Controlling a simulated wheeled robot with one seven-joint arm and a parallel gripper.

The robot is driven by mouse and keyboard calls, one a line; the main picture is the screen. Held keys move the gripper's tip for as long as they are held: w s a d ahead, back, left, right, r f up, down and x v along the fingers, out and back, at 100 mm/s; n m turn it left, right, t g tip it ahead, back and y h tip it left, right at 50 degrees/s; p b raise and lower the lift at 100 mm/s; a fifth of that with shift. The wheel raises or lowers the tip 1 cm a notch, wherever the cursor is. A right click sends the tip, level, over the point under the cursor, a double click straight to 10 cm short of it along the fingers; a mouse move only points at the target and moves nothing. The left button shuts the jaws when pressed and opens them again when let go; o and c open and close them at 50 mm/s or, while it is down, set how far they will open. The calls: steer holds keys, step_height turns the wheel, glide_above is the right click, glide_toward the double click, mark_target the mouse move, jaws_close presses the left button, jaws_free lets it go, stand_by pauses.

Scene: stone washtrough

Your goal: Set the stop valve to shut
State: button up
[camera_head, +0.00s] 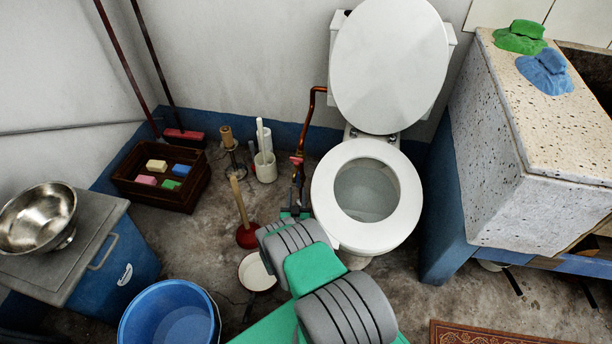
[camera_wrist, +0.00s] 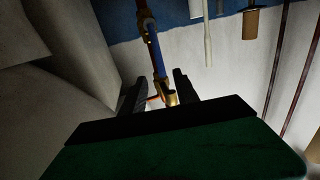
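The stop valve sits on a copper pipe (camera_head: 304,125) that runs down the wall left of the toilet. A small red part (camera_head: 297,160) shows on the pipe just beyond my gripper (camera_head: 298,188). In the wrist view, brass fittings (camera_wrist: 147,26) and a blue length (camera_wrist: 154,55) lead down to a brass piece (camera_wrist: 171,98) with a bit of red beside it. My gripper (camera_wrist: 160,82) has its two dark fingers apart, one on either side of this line, with gaps visible. The valve's lever position is not clear; my gripper hides part of it.
The white toilet (camera_head: 367,190) stands close on the right, lid up. A plunger (camera_head: 246,228), a toilet brush holder (camera_head: 265,166) and a wooden crate (camera_head: 165,190) of coloured blocks are left. A white bowl (camera_head: 257,272) and blue bucket (camera_head: 170,315) stand nearer.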

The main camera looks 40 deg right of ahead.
mark_target(298, 178)
steer(key=b+x, duration=0.3)
steer(key=x, duration=0.4)
steer(key=shift+w+d, duration=0.2)
steer(key=shift+w, duration=0.05)
jaws_close()
stand_by(1.1)
